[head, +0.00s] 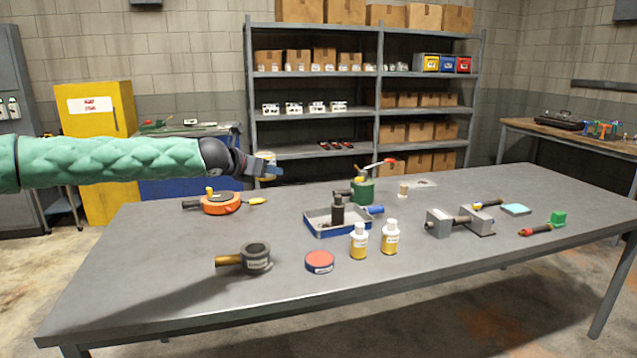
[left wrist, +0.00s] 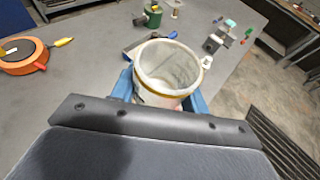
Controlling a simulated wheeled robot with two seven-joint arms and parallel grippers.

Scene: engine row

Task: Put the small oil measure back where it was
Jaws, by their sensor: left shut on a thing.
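My left gripper (head: 272,172) is held up above the back left of the table. In the left wrist view its blue fingers (left wrist: 160,95) are shut on the small oil measure (left wrist: 168,68), a pale, open-topped cup with a tan band below its rim. The cup looks empty, and its lower part is hidden by the gripper. In the head view the measure is mostly hidden by the gripper. My right gripper is not in view.
A pale patch (head: 422,183) lies on the table (head: 150,290) beside a small tan cup-like thing (head: 403,191) and a green oil can (head: 363,191). A metal tray (head: 318,229), two yellow bottles (head: 359,243) and an orange reel (head: 220,204) stand nearby. The front left is mostly clear.

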